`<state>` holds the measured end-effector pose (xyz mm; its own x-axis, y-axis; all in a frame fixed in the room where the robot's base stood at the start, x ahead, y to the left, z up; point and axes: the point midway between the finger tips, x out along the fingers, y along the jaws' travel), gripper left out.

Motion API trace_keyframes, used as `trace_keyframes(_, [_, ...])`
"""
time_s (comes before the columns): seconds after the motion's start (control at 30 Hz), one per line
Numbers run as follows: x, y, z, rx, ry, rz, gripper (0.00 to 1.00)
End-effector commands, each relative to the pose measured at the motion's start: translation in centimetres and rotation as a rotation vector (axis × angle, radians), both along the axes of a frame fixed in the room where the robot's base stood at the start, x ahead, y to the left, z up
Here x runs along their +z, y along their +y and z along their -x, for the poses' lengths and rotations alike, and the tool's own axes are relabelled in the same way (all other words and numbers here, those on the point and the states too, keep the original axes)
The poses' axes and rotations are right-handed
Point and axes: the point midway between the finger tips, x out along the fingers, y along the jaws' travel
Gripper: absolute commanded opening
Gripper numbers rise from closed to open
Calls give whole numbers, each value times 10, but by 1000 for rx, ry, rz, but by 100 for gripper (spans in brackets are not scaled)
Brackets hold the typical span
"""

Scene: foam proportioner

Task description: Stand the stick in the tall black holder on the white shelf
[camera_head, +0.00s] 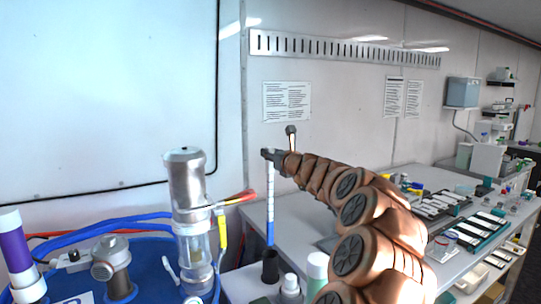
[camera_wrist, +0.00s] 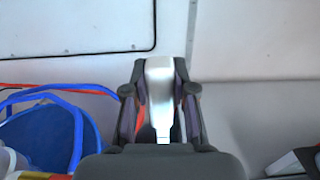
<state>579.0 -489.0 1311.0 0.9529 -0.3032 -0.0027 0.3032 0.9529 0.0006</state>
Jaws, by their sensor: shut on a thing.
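The stick (camera_head: 270,198) is slim and white with a blue lower part. It hangs upright below my gripper (camera_head: 270,155) in the head view. My gripper is shut on its upper end. The wrist view shows my gripper (camera_wrist: 160,105) with a pale piece (camera_wrist: 160,82) between its fingers, probably the stick's upper end. The tall black holder (camera_head: 270,268) stands on the white shelf (camera_head: 238,283). The stick's lower end shows right at the holder's top edge; I cannot tell whether it is just above the mouth or slightly inside.
White-capped bottles (camera_head: 290,284) stand close right of the holder. A metal cylinder with a clear lower section (camera_head: 188,200) stands to the left, near a blue drum (camera_head: 150,266) and hoses. A bench (camera_head: 300,215) with trays lies behind and right.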

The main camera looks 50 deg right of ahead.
Motion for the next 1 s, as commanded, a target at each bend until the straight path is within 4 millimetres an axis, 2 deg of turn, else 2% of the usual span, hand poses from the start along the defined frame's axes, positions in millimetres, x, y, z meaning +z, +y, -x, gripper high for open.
trace_keyframes(0.03, [-6,0,0,-1,0,0,0])
trace_keyframes(1.0, [-64,0,0,1,-1,-1,0])
